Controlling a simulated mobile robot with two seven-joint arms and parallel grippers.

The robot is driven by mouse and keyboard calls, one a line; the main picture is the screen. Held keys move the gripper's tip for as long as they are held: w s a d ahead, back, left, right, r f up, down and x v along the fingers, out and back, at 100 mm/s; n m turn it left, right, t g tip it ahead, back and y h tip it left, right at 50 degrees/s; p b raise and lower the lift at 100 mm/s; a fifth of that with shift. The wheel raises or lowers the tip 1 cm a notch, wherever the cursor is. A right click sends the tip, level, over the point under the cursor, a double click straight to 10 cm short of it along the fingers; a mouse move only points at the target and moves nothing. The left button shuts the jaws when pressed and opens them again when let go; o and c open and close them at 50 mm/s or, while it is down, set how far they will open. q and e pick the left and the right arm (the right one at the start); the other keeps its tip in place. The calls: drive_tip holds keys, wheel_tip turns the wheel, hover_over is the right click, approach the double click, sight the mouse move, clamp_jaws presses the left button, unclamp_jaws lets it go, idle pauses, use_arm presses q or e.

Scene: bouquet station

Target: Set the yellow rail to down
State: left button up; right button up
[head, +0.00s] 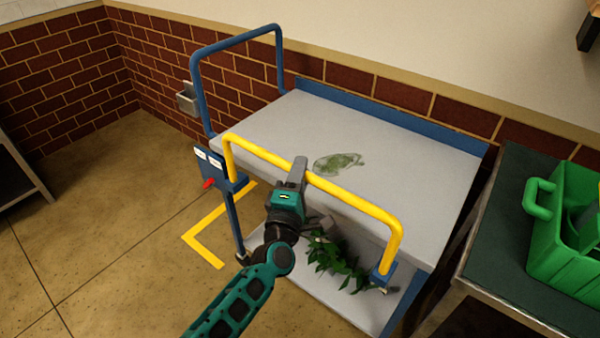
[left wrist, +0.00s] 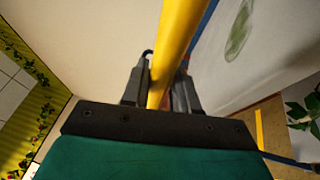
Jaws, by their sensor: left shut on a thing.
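The yellow rail (head: 350,197) stands up along the near long side of a grey-topped cart (head: 385,150) with a blue frame. My left gripper (head: 298,172) is shut on the rail's top bar, left of its middle. In the left wrist view the yellow rail (left wrist: 178,45) runs between the two fingers of my left gripper (left wrist: 162,88). A small blue plate with white labels and a red knob (head: 208,183) sits at the rail's left end. My right gripper is not in view.
A greenish clear patch (head: 340,163) lies on the cart top. Green leaves (head: 335,262) lie on the lower shelf under the rail. A green crate (head: 565,225) stands on a dark table at the right. A blue hoop handle (head: 202,95) rises at the cart's left end.

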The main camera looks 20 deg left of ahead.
use_arm(q)
clamp_jaws()
drive_tip(key=shift+f, duration=0.1)
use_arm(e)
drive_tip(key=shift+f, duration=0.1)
use_arm(q)
drive_tip(key=shift+f+b, duration=0.35)
wheel_tip(320, 180, down, 13)
drive_tip(key=b, duration=1.1)
drive_tip(key=shift+r, duration=0.15)
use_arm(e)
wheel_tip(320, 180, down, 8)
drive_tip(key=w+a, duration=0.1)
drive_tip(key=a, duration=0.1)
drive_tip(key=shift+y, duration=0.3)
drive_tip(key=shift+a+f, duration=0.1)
